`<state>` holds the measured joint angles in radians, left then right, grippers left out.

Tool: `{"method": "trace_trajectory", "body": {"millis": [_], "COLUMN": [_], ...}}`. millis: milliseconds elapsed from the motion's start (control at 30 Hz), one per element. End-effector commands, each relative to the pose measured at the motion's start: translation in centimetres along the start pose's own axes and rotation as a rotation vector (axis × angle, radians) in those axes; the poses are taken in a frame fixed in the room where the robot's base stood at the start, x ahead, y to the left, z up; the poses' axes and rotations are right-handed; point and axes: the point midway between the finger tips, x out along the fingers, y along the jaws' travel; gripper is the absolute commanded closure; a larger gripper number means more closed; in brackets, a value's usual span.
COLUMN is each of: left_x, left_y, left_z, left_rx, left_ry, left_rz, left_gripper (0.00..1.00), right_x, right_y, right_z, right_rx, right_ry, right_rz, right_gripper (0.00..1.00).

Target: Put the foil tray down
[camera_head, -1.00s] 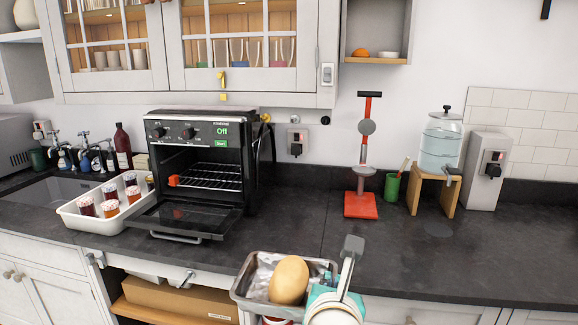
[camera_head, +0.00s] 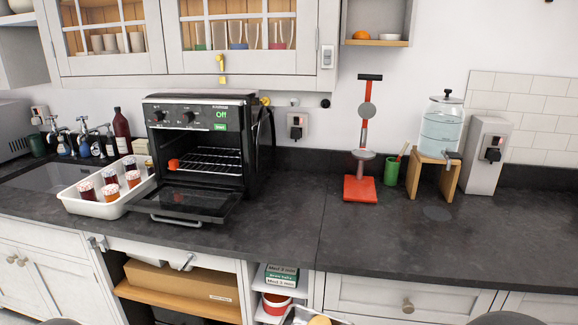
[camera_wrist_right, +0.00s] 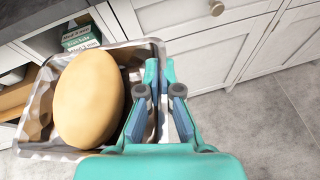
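The foil tray (camera_wrist_right: 40,112) is a shiny, crinkled, shallow pan with a large tan, egg-shaped item (camera_wrist_right: 88,98) in it. My right gripper (camera_wrist_right: 166,85) is shut on the tray's side wall, with one finger on each side of it in the right wrist view. The tray hangs in front of the cabinets, above the floor. In the head view only a sliver of the tray and the top of the tan item (camera_head: 319,320) show at the bottom edge. My left gripper is out of view.
The black countertop (camera_head: 410,235) is clear right of the oven. The toaster oven (camera_head: 200,150) has its door (camera_head: 195,203) open. A white tray (camera_head: 105,208) of jars stands left. A red stand (camera_head: 360,188), green cup (camera_head: 391,172) and water dispenser (camera_head: 442,125) stand at the back.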

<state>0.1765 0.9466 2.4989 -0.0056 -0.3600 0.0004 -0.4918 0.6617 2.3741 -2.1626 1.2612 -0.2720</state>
Motion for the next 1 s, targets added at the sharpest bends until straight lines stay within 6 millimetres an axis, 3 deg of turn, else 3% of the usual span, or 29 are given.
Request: {"method": "trace_trajectory", "body": {"millis": [33, 100, 400, 633, 1000], "left_x": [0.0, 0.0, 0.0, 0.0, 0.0], "left_y": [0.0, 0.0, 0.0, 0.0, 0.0], "left_z": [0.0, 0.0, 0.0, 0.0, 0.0], "left_rx": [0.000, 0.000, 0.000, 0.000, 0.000], "left_ry": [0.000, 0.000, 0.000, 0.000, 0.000], "left_rz": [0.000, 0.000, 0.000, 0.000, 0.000], "left_gripper": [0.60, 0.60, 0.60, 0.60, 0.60], "right_x": [0.5, 0.9, 1.2, 0.8, 0.6], "right_y": [-1.3, -2.9, -8.0, -9.3, -9.6], "right_z": [-1.9, -3.5, -7.5, -6.4, -5.2], "right_rx": [0.006, 0.030, 0.125, 0.182, 0.213], "right_ry": [0.000, -0.011, -0.051, -0.073, -0.083], "right_rz": [-0.040, -0.090, -0.295, -0.410, -0.500], "right_gripper": [1.00, 1.00, 1.00, 1.00, 1.00]}}
